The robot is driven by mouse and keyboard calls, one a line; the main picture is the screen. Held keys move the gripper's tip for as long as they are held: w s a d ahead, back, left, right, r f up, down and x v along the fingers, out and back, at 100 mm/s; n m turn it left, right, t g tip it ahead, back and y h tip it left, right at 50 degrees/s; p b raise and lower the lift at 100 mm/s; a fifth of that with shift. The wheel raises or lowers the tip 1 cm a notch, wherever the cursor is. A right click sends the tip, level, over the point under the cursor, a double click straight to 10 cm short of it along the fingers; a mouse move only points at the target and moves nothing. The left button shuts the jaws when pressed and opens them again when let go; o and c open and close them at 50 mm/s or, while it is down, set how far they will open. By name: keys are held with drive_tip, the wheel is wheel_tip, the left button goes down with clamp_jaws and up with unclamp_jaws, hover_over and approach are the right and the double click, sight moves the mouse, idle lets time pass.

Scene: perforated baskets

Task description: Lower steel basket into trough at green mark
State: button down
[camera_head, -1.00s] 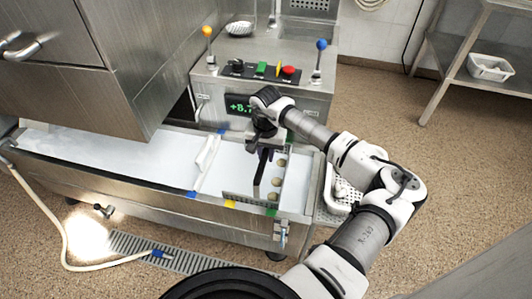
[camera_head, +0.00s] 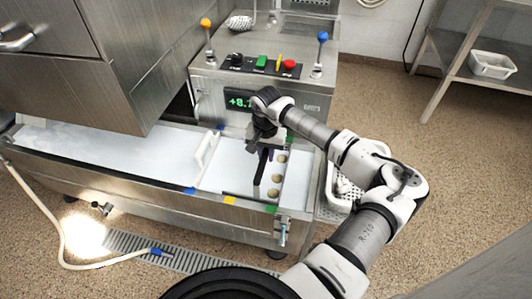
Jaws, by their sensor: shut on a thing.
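My gripper (camera_head: 265,152) is over the right end of the trough (camera_head: 150,199), shut on the dark upright handle of the steel basket (camera_head: 259,183). The handle reaches down toward the pale surface in the trough. The basket's body is mostly hidden; I cannot tell if it touches the bottom. A green mark (camera_head: 271,209) is on the trough's front rim, just right of the handle. Another green mark (camera_head: 290,140) is on the back rim, partly behind my arm. Round tan pieces (camera_head: 277,178) lie in a row right of the handle.
A white divider (camera_head: 206,149) crosses the trough left of the basket. Yellow (camera_head: 229,200) and blue (camera_head: 190,190) marks are on the front rim. A control box (camera_head: 262,82) with levers stands behind. A white perforated basket (camera_head: 346,190) is at right, partly behind my arm.

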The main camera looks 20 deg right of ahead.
drive_tip(key=shift+f+b, duration=0.6)
idle(0.3)
drive_tip(key=c, duration=1.2)
unclamp_jaws()
drive_tip(key=shift+c, duration=0.2)
wheel_tip(320, 180, up, 14)
drive_tip(key=shift+b, duration=0.45)
